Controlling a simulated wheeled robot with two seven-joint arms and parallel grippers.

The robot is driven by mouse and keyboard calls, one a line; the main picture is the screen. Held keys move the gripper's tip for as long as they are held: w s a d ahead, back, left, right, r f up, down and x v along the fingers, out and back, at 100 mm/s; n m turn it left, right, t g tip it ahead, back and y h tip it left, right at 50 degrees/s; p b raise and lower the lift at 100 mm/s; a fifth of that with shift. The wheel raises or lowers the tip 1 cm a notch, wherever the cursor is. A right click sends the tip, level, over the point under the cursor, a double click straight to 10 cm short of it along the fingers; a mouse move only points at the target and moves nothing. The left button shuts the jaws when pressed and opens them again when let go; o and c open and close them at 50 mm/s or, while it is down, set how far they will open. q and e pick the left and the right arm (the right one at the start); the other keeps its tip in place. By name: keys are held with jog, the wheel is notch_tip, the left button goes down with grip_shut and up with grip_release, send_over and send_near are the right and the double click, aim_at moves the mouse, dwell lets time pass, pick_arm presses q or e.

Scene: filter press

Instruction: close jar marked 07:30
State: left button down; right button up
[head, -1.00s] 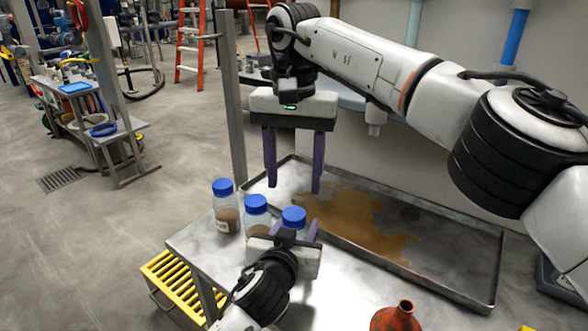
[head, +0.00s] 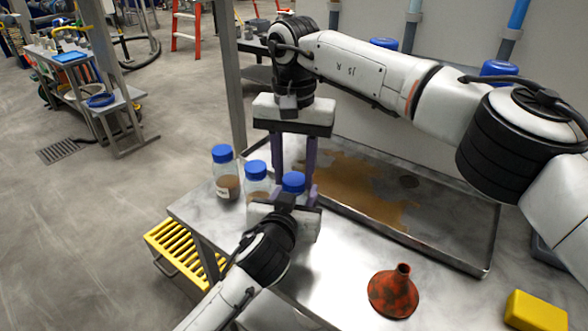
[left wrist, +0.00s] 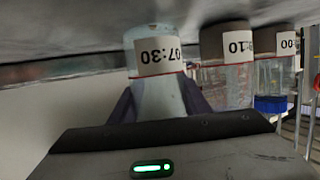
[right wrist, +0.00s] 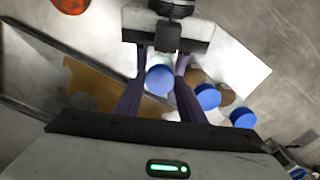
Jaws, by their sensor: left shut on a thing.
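The jar marked 07:30 (left wrist: 158,55) appears upside down in the left wrist view, its label facing that camera. My left gripper (left wrist: 158,98) is shut on its body, one finger on each side. Its blue lid (head: 293,181) shows in the head view, the nearest of three in a row. My right gripper (head: 295,178) points down over this jar from above. In the right wrist view its open fingers (right wrist: 160,68) stand on either side of the blue lid (right wrist: 160,81). I cannot tell whether they touch it or how tightly the lid sits.
Two more blue-lidded jars, a middle one (head: 256,172) and a far one (head: 225,175), stand close by with brown contents. A metal tray (head: 455,255) with a brown spill lies behind. A red funnel (head: 394,292) and a yellow block (head: 535,312) are to the right.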

jog(key=c, duration=0.5)
jog(key=m, duration=1.2)
jog(key=shift+m, duration=0.3)
jog(key=m, duration=1)
jog(key=shift+m, duration=0.4)
jog(key=m, duration=0.8)
jog(key=shift+m, duration=0.3)
jog(key=m, duration=0.5)
jog(key=o, duration=1.2)
jog(key=shift+c, duration=0.2)
